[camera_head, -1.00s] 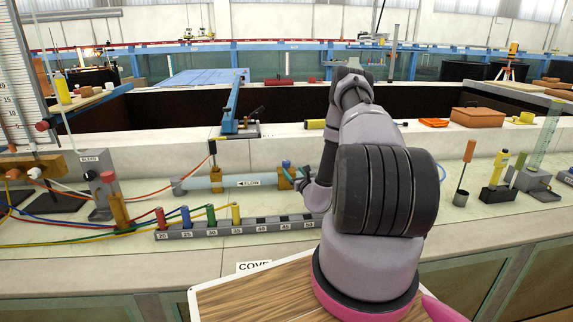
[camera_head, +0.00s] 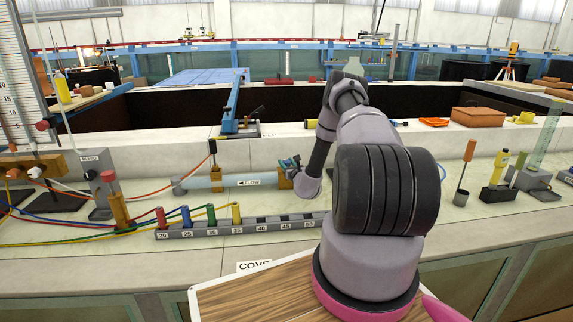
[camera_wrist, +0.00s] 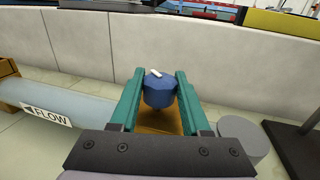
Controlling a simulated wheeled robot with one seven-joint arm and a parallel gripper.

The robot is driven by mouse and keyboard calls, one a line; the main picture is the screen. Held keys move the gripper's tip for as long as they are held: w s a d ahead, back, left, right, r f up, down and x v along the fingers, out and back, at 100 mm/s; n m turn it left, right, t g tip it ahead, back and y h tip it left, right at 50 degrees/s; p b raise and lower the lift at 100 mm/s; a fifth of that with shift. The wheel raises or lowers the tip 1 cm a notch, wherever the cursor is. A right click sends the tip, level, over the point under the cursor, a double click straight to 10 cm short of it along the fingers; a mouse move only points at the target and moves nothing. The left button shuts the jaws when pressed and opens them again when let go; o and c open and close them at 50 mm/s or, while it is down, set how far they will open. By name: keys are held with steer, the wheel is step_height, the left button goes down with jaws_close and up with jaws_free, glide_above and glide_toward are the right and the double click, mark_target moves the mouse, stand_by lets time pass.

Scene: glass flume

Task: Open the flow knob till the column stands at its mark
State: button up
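The flow knob is a faceted blue knob (camera_wrist: 159,91) with a white mark on its top, left of centre. My gripper (camera_wrist: 160,76) has its two teal fingers on either side of the knob in the wrist view. The fingers look open around it, with very little room at the sides; contact is not clear. In the head view my gripper (camera_head: 290,163) is at the right end of the pale blue pipe (camera_head: 222,181) labelled FLOW. The tall scaled board (camera_head: 14,90) stands at the far left; its column level is too small to read.
A numbered rack (camera_head: 240,228) with several coloured plugs lies in front of the pipe. A grey cylinder (camera_wrist: 241,139) stands close to the right finger in the wrist view. A pale wall (camera_wrist: 90,45) rises behind the knob.

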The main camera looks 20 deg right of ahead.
jaws_close()
steer(key=shift+y, duration=0.3)
steer(key=n+y, duration=0.3)
steer(key=y, duration=0.2)
steer(key=shift+d+n+g, duration=0.1)
steer(key=shift+n+g, duration=0.2)
steer(key=n+g+y, duration=0.2)
steer(key=n+y, duration=0.1)
steer(key=y, duration=0.2)
steer(key=shift+n, duration=0.3)
steer(key=n+g+y, duration=0.3)
steer(key=g+y, duration=0.1)
steer(key=shift+n, duration=0.3)
steer(key=shift+n+g+y, duration=1.2)
steer(key=shift+g, duration=0.4)
steer(key=shift+n+g+y, duration=0.3)
steer(key=shift+n+g, duration=0.1)
steer(key=shift+g, duration=0.2)
